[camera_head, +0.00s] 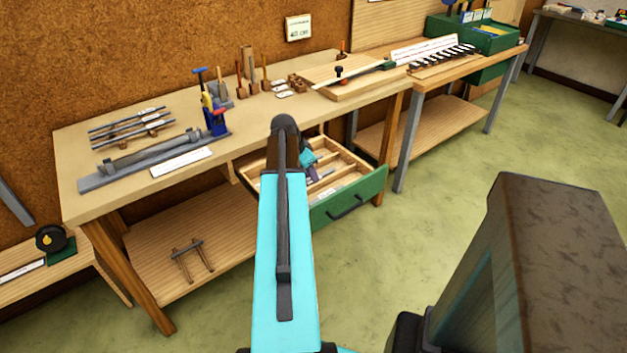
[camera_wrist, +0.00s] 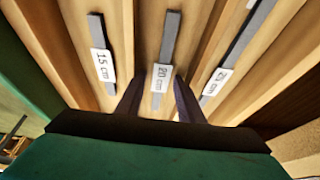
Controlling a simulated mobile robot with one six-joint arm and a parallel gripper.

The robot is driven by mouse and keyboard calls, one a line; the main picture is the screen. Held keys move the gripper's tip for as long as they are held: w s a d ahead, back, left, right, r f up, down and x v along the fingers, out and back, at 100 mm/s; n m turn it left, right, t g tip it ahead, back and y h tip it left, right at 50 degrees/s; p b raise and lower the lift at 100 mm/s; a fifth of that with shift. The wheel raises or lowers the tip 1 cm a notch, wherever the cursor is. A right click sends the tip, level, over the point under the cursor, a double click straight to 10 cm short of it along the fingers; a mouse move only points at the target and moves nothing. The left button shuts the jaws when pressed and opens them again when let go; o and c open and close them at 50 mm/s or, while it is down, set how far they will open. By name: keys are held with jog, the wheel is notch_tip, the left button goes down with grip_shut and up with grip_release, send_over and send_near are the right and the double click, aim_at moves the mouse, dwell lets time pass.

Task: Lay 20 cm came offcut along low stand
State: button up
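The 20 cm came offcut (camera_wrist: 169,38) is a dark grey strip with a white "20 cm" label, lying in the middle compartment of the open drawer (camera_head: 350,203). My gripper (camera_wrist: 158,88) is open above it, one finger on each side of the strip near its label, with nothing visibly held. In the head view my gripper (camera_head: 312,166) is over the drawer, partly hidden by my arm. A small low stand (camera_head: 190,258) with two wooden bars and a grey crosspiece is on the shelf under the bench; I cannot tell whether it is the task's stand.
Strips labelled 15 cm (camera_wrist: 97,35) and 25 cm (camera_wrist: 245,40) lie in neighbouring compartments, between wooden dividers. On the bench (camera_head: 240,125) are a rack of grey rods (camera_head: 130,125), a long grey tool (camera_head: 150,155) and a blue clamp (camera_head: 215,122). The lower shelf (camera_head: 225,235) has bare room.

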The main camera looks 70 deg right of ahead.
aim_at(310, 180)
dwell(0.4)
grip_shut()
jog(key=shift+r, duration=0.15)
notch_tip(310, 180, up, 10)
jog(key=shift+b, duration=0.35)
dwell(0.5)
dwell(0.5)
